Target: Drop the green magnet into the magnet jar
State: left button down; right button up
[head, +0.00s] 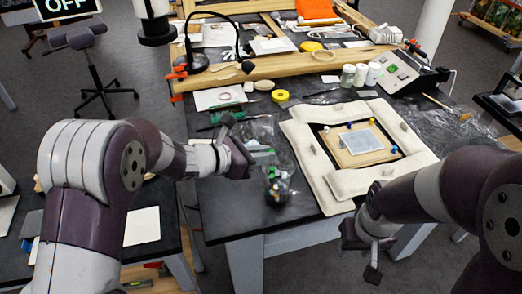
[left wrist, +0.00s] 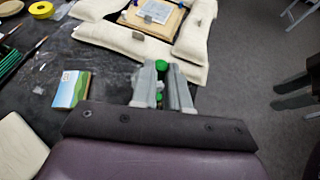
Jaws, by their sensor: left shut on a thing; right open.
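My left gripper (head: 268,168) is shut on the green magnet (left wrist: 162,66), which shows between its fingertips in the left wrist view. The gripper is over the front left part of the dark table. The magnet jar (head: 278,192), small and clear with coloured pieces in it, stands just below and in front of the gripper in the head view. A second green spot shows lower between the fingers in the left wrist view; I cannot tell what it is. My right gripper (head: 362,254) is open and empty, off the table's front edge.
A cream padded frame (head: 299,143) surrounds a board with a grey fragment (head: 361,141) and several coloured magnets. A small picture box (left wrist: 71,89) lies left of my left gripper. A black lamp (head: 190,45), yellow tape (head: 280,95) and white bottles (head: 360,75) stand further back.

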pick_arm(q)
jog(key=f, duration=0.3)
jog(key=shift+w+d+b, duration=0.15)
jog(key=shift+d+b, duration=0.1)
jog(key=shift+b, duration=0.15)
jog(key=shift+a+f, duration=0.15)
jog(key=shift+f, duration=0.4)
jog(key=c, duration=1)
grip_release()
jog(key=shift+c, duration=0.2)
jog(key=b+v, duration=0.1)
jog(key=v, duration=1.1)
jog(key=shift+s+a+r+b, duration=0.2)
jog(key=shift+s+a+b, duration=0.05)
jog(key=shift+b, duration=0.05)
